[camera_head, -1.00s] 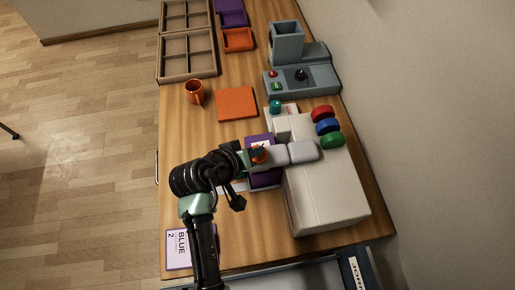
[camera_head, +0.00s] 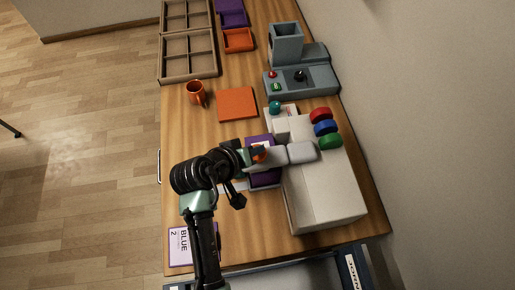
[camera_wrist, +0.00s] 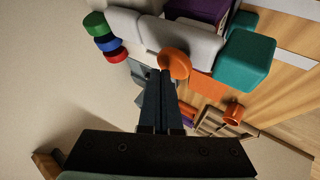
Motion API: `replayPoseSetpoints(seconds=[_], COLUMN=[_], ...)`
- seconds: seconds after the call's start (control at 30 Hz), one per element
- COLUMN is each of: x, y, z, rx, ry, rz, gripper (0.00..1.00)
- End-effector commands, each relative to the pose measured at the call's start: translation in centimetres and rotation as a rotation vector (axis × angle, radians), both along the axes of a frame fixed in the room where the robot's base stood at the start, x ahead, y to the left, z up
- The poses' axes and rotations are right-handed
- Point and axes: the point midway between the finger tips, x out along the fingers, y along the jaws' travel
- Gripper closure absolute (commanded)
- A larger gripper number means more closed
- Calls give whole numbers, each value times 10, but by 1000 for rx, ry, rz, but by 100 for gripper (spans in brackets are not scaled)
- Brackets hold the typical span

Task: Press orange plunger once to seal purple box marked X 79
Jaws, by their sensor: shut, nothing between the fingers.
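The orange plunger (camera_wrist: 176,62) is a round knob on the pale grey arm of the press (camera_head: 320,190). In the head view my gripper (camera_head: 249,155) comes in from the left at the plunger. The purple box (camera_head: 262,179) sits under the press arm, partly hidden by it and by my gripper. It also shows at the top of the wrist view (camera_wrist: 196,10). Its marking is not readable.
Red (camera_head: 320,115), blue (camera_head: 326,126) and green (camera_head: 330,142) knobs sit on the press. A teal knob (camera_head: 275,107) is behind. An orange mug (camera_head: 196,94), orange mat (camera_head: 237,104), grey machine (camera_head: 301,80) and divided trays (camera_head: 187,77) stand farther back. A BLUE 2 card (camera_head: 180,246) lies front left.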

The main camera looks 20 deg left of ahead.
Motion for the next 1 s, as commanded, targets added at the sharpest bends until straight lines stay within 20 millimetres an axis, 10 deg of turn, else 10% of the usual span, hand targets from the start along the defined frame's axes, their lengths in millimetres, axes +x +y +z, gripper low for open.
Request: replayPoseSetpoints(seconds=[1.0], x=[1], y=[1], z=[52], rx=[2], ry=[-5], rz=[1], gripper=[100])
